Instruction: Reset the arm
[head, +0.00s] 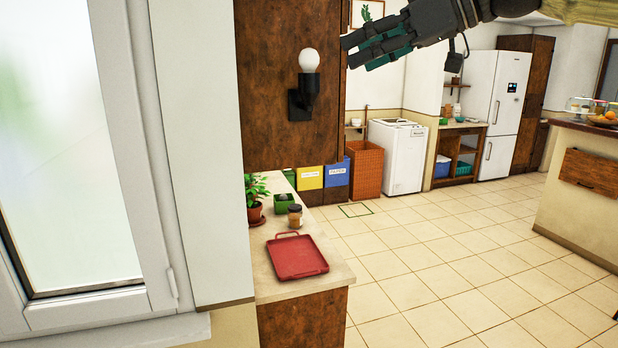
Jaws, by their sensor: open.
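My gripper (372,42) is at the top of the head view, reaching in from the upper right with its fingers pointing left. Its fingers are dark with teal parts. They are spread apart with nothing between them. It hangs in the air in front of the wooden panel's right edge, touching nothing that I can see. My arm runs out of the picture at the top right.
A counter (335,272) at lower centre holds a red tray (297,257), a jar (295,215), a green box (284,203) and a potted plant (255,196). A wall lamp (308,80) juts from the wooden panel. A window (75,150) fills the left. Tiled floor (450,265) is clear.

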